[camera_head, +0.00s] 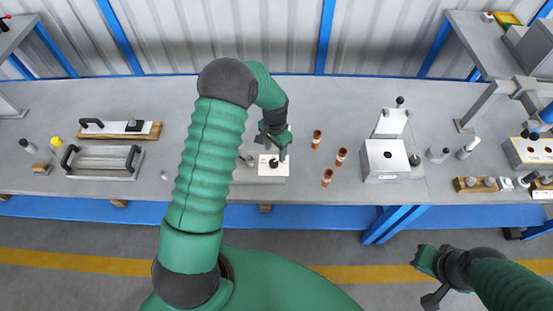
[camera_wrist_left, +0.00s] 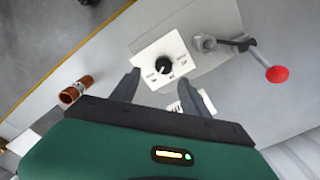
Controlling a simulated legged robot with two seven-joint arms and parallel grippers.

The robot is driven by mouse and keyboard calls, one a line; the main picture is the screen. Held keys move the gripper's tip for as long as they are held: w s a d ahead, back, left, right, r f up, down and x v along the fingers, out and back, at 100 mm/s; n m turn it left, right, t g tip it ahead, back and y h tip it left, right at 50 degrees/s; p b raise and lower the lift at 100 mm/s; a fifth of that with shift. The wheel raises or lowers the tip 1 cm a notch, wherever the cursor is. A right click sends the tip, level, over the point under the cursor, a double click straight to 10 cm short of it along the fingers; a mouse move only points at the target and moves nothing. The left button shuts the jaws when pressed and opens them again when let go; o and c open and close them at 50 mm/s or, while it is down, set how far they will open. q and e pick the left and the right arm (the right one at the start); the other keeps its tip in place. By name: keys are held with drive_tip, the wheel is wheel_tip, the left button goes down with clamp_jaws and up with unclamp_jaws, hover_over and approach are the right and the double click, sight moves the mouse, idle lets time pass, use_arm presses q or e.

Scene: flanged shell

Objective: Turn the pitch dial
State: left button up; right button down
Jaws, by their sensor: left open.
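The pitch dial (camera_wrist_left: 163,65) is a round black knob with a light pointer mark. It sits on a white plate (camera_wrist_left: 180,50) with small printed labels around it. In the head view the white plate (camera_head: 265,170) lies on a grey block on the bench, just below my left gripper (camera_head: 276,148). In the left wrist view the fingers of my left gripper (camera_wrist_left: 168,92) are apart and empty, with the dial beyond the tips and between their lines. My right gripper (camera_head: 428,270) hangs low in front of the bench; its finger gap is unclear.
A lever with a red ball (camera_wrist_left: 277,74) stands beside the dial plate. Several copper-coloured cylinders (camera_head: 341,156) stand to the right of it. A grey box (camera_head: 385,165) is farther right, and a handled tray (camera_head: 100,163) is at left.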

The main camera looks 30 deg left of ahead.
sight(273, 162)
use_arm(q)
drive_tip(key=f, duration=0.2)
drive_tip(key=a+f, duration=0.1)
drive_tip(key=f, duration=0.4)
drive_tip(key=shift+a+f+p, duration=0.2)
drive_tip(key=shift+f+p, duration=0.15)
drive_tip(key=shift+d, duration=0.5)
drive_tip(key=shift+c, duration=1.2)
drive_tip(key=shift+s+a, duration=0.1)
drive_tip(key=shift+a, duration=0.15)
clamp_jaws()
